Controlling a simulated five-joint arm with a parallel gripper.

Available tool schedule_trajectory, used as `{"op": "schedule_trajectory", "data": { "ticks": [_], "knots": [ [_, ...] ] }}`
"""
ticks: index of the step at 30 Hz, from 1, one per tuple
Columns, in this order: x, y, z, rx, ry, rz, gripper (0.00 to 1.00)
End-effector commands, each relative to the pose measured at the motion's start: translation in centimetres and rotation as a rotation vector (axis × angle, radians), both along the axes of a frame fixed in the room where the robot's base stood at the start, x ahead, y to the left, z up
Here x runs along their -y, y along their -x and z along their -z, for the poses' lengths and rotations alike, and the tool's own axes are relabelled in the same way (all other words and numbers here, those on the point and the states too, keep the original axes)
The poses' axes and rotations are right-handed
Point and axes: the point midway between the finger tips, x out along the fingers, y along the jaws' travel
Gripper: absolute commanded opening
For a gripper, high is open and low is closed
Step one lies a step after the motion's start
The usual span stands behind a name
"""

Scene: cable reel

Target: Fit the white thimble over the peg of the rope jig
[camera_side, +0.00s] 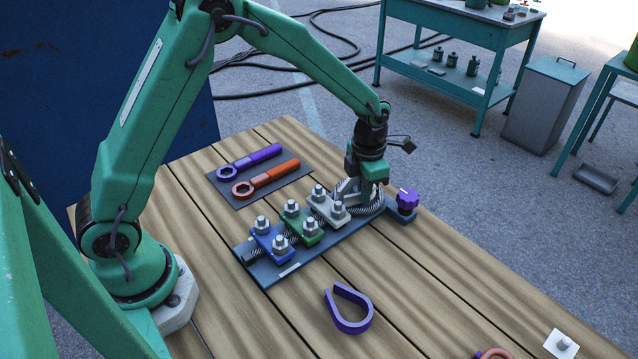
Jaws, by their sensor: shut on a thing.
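My gripper (356,183) points down over the far right end of the rope jig (290,268), a long dark blue plate on the wooden table. It is shut on the white thimble (348,190), a pale shape at its fingertips. The grey rope (371,207) curves around below the gripper at that end of the jig. The jig's peg cannot be made out; the gripper and rope cover that spot. I cannot tell whether the thimble is around the peg or above it.
Blue (272,243), green (303,226) and pale grey (328,209) clamps with upright bolts line the jig, beside a purple knob (407,200). Two wrenches lie on a dark mat (226,187). A purple thimble (348,322) lies in front.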

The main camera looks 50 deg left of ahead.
Motion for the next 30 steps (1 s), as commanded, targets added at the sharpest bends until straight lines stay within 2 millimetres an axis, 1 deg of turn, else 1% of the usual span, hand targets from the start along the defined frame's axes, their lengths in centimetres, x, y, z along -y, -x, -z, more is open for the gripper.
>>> {"op": "schedule_trajectory", "data": {
  "ticks": [1, 26, 27, 29, 30],
  "knots": [
    [-0.56, 0.32, 2.54, -0.015, -0.002, -0.007, 0.00],
    [-0.56, 0.33, 3.04, -0.015, -0.002, -0.006, 0.00],
    [-0.56, 0.33, 3.04, -0.015, -0.002, -0.006, 0.14],
    [-0.56, 0.33, 3.04, -0.015, -0.002, -0.006, 0.25],
    [-0.57, 0.36, 3.08, -0.016, -0.003, -0.006, 0.25]
  ]
}}
